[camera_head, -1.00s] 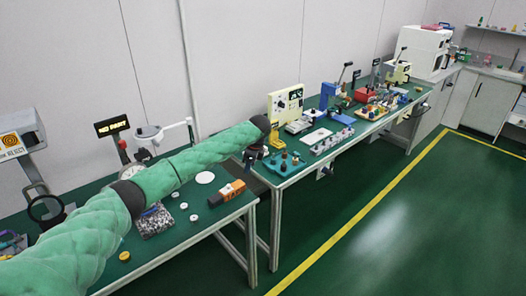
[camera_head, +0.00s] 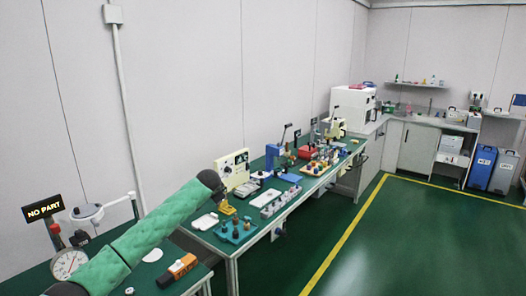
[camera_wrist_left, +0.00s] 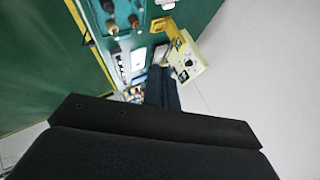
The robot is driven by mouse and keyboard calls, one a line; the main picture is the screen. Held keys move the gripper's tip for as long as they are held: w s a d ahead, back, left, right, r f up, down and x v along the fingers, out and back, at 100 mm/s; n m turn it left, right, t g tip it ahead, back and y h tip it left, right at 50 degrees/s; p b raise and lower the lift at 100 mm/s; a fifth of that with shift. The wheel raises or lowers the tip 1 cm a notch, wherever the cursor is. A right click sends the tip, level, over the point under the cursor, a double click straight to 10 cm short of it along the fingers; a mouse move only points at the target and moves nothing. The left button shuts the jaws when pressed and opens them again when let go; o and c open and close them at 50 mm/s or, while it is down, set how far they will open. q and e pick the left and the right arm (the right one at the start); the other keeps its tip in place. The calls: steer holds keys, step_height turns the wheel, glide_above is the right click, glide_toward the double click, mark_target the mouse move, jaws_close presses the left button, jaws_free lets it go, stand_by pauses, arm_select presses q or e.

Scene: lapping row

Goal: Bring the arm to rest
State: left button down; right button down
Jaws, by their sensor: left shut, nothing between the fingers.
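My left arm, in a green sleeve, comes in from the lower left of the head view and reaches over the bench. My left gripper (camera_head: 219,195) is at its dark end, small and partly hidden by the wrist. In the left wrist view the dark fingers (camera_wrist_left: 162,88) are together with nothing between them. They appear above the bench, near the cream box with a dial (camera_wrist_left: 187,60). My right gripper is in neither view.
A green bench (camera_head: 258,232) runs along the wall with a teal tray of small parts (camera_head: 236,232), a cream panel box (camera_head: 233,167) and several fixtures. A "NO PART" sign (camera_head: 43,208) and dial gauge (camera_head: 69,263) stand at left. The green floor (camera_head: 400,245) at right is clear.

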arm_select(q)
steer(key=s+f+n, duration=0.2)
steer(key=s+f, duration=0.7)
steer(key=f, duration=0.5)
steer(key=s+f+n+g, duration=0.1)
steer(key=s+f+n, duration=0.1)
steer(key=s+f, duration=1)
steer(key=s+f+n, duration=0.2)
steer(key=s+f, duration=0.5)
steer(key=f, duration=1)
steer(key=s+f+g, duration=0.2)
steer(key=s+f, duration=0.6)
steer(key=s, duration=0.8)
steer(key=s+f+n+g, duration=0.1)
steer(key=s+f+g, duration=0.1)
steer(key=s+f, duration=0.7)
steer(key=s+f+g+h, duration=0.1)
steer(key=s+f, duration=0.7)
steer(key=s, duration=1.5)
steer(key=shift+d+f+g, duration=0.15)
steer(key=shift+f+g, duration=0.1)
steer(key=shift+g, duration=0.65)
